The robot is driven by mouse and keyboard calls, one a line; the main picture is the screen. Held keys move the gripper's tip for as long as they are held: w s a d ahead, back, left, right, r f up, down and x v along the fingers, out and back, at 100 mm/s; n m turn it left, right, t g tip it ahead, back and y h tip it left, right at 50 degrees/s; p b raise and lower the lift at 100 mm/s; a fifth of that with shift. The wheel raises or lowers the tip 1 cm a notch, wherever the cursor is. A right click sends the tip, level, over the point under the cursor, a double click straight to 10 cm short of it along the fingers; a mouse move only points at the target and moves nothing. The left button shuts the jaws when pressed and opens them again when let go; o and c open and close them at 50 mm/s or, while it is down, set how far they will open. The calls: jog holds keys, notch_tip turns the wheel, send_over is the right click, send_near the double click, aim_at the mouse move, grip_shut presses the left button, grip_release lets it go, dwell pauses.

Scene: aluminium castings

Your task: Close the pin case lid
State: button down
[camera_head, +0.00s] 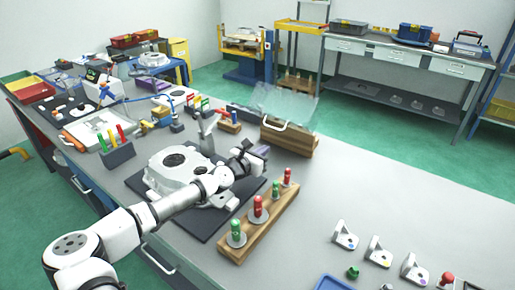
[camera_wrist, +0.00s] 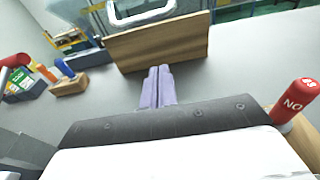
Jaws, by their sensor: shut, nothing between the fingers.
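The pin case (camera_head: 289,142) is a wooden box on the workbench, beyond my gripper. Its clear lid (camera_head: 290,102) stands raised above the box, tilted up. A white handle (camera_head: 273,125) shows at the lid's lower part, near the box's top front edge. In the wrist view the wooden front (camera_wrist: 160,45) lies straight ahead, with the handle (camera_wrist: 140,14) above it, partly cut off by the frame. My gripper (camera_wrist: 160,70) has its purple fingers shut together and empty, pointing at the wooden front. In the head view my gripper (camera_head: 262,152) is short of the case, apart from the handle.
A wooden rack (camera_head: 245,240) with red and green gauges stands near my wrist; a red one (camera_wrist: 296,100) is close at right. A large casting (camera_head: 175,170) on a dark mat lies under my arm. The bench right of the case is clear.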

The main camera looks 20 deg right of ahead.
jog(key=p+x, duration=0.1)
jog(key=x, duration=0.4)
jog(key=shift+w+d, duration=0.2)
jog(key=shift+d, duration=0.15)
jog(key=r+p, duration=0.1)
jog(key=r, duration=0.1)
jog(key=r+p, duration=0.1)
jog(key=shift+s+a+r, duration=0.1)
jog(key=shift+a+r, duration=0.25)
jog(key=shift+r, duration=0.05)
jog(key=shift+b, duration=0.3)
